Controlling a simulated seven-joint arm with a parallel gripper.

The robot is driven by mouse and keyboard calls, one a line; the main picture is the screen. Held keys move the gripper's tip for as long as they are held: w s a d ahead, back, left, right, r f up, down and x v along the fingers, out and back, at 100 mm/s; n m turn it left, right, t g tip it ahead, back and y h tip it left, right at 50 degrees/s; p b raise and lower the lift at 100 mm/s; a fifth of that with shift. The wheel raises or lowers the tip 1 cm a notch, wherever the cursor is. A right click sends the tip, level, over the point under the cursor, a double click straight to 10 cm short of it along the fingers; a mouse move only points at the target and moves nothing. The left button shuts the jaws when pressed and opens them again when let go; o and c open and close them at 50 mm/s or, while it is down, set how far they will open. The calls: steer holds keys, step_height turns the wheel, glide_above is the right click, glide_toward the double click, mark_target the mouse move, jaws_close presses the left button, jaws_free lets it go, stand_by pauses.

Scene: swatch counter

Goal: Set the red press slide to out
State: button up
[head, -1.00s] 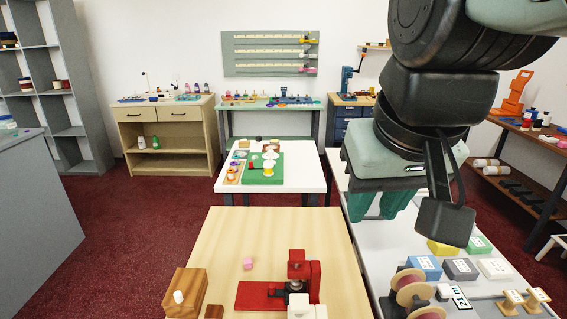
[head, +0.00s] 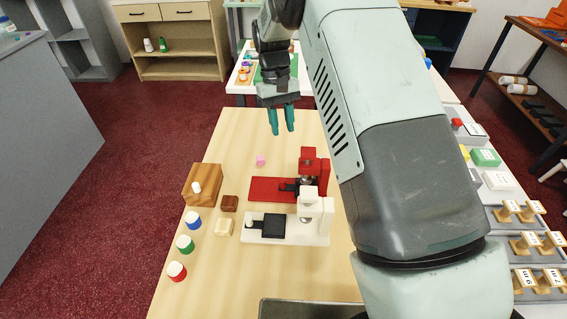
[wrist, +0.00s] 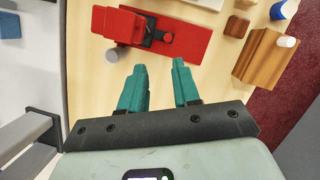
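The red press (head: 262,190) stands on the wooden table, its flat base stretching left and its upright column at the right. Its dark slide (head: 287,187) sits close in by the column, leaving the base's left part bare. The red press also shows at the top of the wrist view (wrist: 190,42), with the dark slide (wrist: 148,40) and a red knob (wrist: 167,38) by the column. My gripper (head: 282,130) is open and empty, fingers pointing down, above the table behind the press. In the wrist view its two green fingers (wrist: 159,72) are apart, short of the press.
A white press (head: 290,237) stands just in front, its dark slide toward its left end. A wooden block (head: 202,184), brown and cream pieces and several coloured-band jars stand left. Table space behind the red press is mostly clear.

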steer(key=g, duration=0.1)
glide_toward(283, 180)
steer(key=x, duration=0.9)
steer(key=shift+a, duration=0.1)
jaws_close()
